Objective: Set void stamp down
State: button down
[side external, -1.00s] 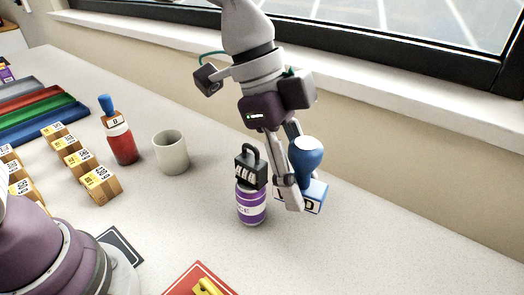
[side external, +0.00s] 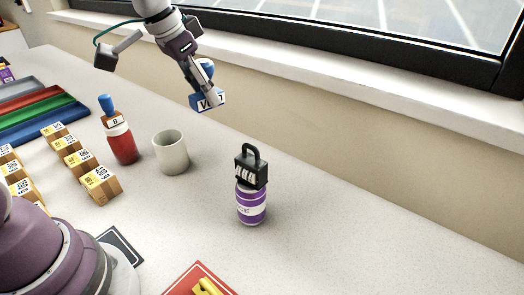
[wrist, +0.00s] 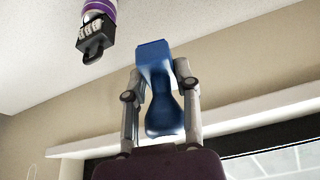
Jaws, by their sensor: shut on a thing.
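The void stamp (side external: 208,98) is blue with a rounded handle and a white label reading partly "VO". My gripper (side external: 203,88) is shut on it and holds it in the air, clear of the counter, near the window wall. In the wrist view the blue stamp (wrist: 157,85) sits between the two fingers of my gripper (wrist: 160,90), its handle toward the palm. In the side view a finger covers part of the stamp and its label.
A purple can (side external: 251,206) with a black padlock (side external: 251,167) on top stands on the counter (side external: 330,240). A white cup (side external: 171,155), a red bottle (side external: 121,143) and small labelled boxes (side external: 99,184) stand to the left. The counter right of the can is clear.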

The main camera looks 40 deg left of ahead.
aim_at(213, 186)
jog(key=a+f, duration=0.1)
jog(key=f, duration=0.6)
jog(key=a+f+n, duration=0.1)
jog(key=f, duration=0.5)
jog(key=a+f+n, duration=0.1)
jog(key=f, duration=0.6)
jog(key=shift+s+f+y, duration=0.25)
jog(key=shift+f+y, duration=0.05)
jog(key=shift+f, duration=0.05)
jog(key=shift+f, duration=0.1)
jog(key=c, duration=0.8)
grip_release()
jog(key=s+d+r, duration=0.1)
jog(key=s+r, duration=0.5)
jog(key=r, duration=0.4)
jog(key=s+d+r+t, duration=0.1)
jog(key=s+d+r, duration=0.1)
jog(key=s+r, duration=0.4)
notch_tip(213, 186, up, 4)
jog(key=shift+s+r, duration=0.15)
jog(key=shift+r, duration=0.05)
